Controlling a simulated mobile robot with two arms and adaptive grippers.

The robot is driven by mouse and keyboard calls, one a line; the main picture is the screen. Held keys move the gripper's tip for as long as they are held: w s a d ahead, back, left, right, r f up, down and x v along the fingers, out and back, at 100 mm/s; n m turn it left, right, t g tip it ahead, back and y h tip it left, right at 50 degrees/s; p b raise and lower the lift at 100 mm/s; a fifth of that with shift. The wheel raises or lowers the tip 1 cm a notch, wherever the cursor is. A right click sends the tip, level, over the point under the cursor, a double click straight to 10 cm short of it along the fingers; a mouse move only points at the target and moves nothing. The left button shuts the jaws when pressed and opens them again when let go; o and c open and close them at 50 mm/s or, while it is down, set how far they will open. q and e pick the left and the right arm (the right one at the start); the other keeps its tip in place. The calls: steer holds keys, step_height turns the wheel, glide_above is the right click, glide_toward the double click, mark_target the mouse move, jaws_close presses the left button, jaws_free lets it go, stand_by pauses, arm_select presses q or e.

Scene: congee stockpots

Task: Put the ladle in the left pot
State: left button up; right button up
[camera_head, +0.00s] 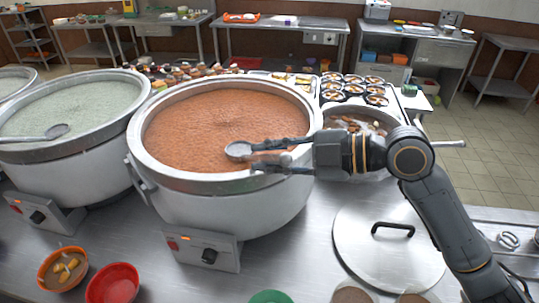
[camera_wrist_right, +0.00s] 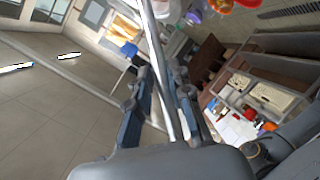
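A metal ladle (camera_head: 238,151) has its bowl over the orange-brown congee in the middle pot (camera_head: 228,183). Its handle runs right past my right wrist, and the end (camera_head: 450,143) sticks out beyond it. My right gripper (camera_head: 257,157) is at the handle near the bowl, above the pot's right rim. In the right wrist view the handle (camera_wrist_right: 158,45) passes between the two fingers (camera_wrist_right: 160,75), which look apart with a gap beside it. The left pot (camera_head: 105,158) holds pale congee, with another ladle (camera_head: 57,131) at its surface. My left gripper is out of view.
A smaller pot (camera_head: 365,117) is behind my right wrist. A round lid (camera_head: 388,262) lies on the counter at right. Orange (camera_head: 48,258) and red (camera_head: 112,282) bowls stand at front left. Trays of food and small bowls (camera_head: 355,90) are behind the pots.

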steer(key=shift+o, duration=1.1)
steer(key=v, duration=1.2)
steer(key=shift+f, duration=0.1)
